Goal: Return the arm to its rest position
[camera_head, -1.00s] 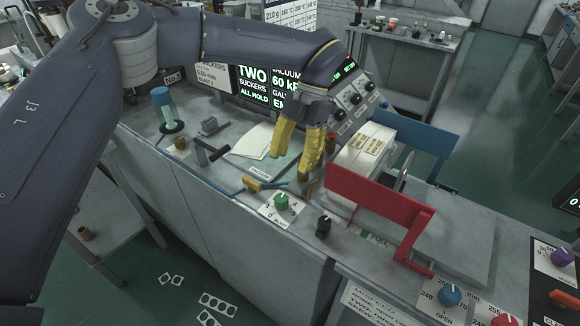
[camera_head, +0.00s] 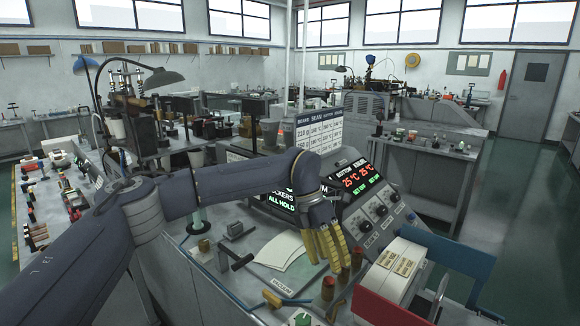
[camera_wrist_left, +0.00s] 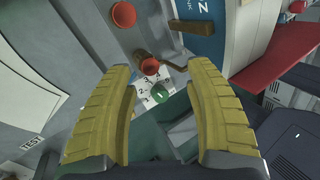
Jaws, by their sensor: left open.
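My left gripper (camera_head: 333,246) has yellow ribbed fingers and hangs above the grey bench, in front of the sloped control panel. In the left wrist view its two fingers (camera_wrist_left: 163,100) stand wide apart with nothing between them. Below and beyond them are a green knob (camera_wrist_left: 160,92) on a numbered plate and a reddish round cap (camera_wrist_left: 149,66). My left arm (camera_head: 235,185) reaches in from the left and crosses in front of the lit display. My right gripper is not in view.
White boxes (camera_head: 392,270) stand right of the gripper, between a red panel (camera_head: 385,308) and a blue panel (camera_head: 455,255). White sheets (camera_head: 280,250) lie on the bench to the left. A black T-handle (camera_head: 235,258) stands beside them. The floor (camera_head: 520,210) at right is clear.

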